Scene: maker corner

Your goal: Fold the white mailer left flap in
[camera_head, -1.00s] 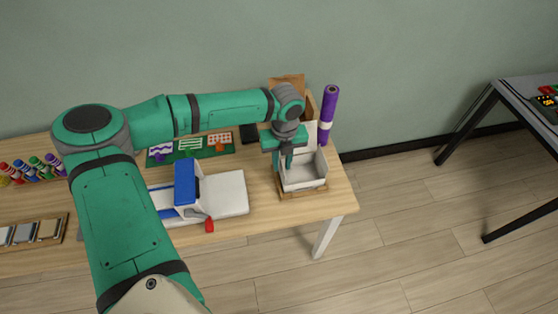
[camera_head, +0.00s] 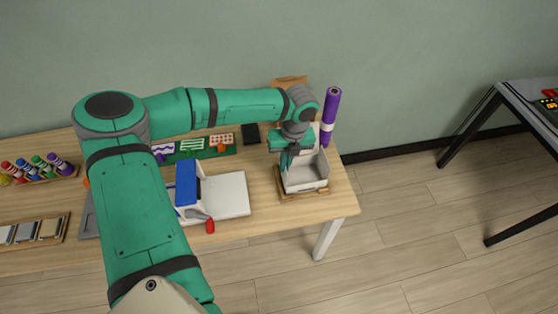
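The white mailer (camera_head: 307,177) is an open box near the table's right end, on a brown wooden base (camera_head: 304,194). Its inside is partly visible, and a white panel stands up at its back. My gripper (camera_head: 285,164) points down at the mailer's left side, at or just above the left wall. The left flap is hidden behind my gripper, so I cannot tell its angle or whether I touch it. The fingers are small and dark here, and their opening is not clear.
A purple roll (camera_head: 331,110) stands right behind the mailer. A blue and white machine (camera_head: 188,187) with a flat white plate (camera_head: 229,194) and red knob (camera_head: 210,226) is to the left. A green board (camera_head: 190,149) lies behind it.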

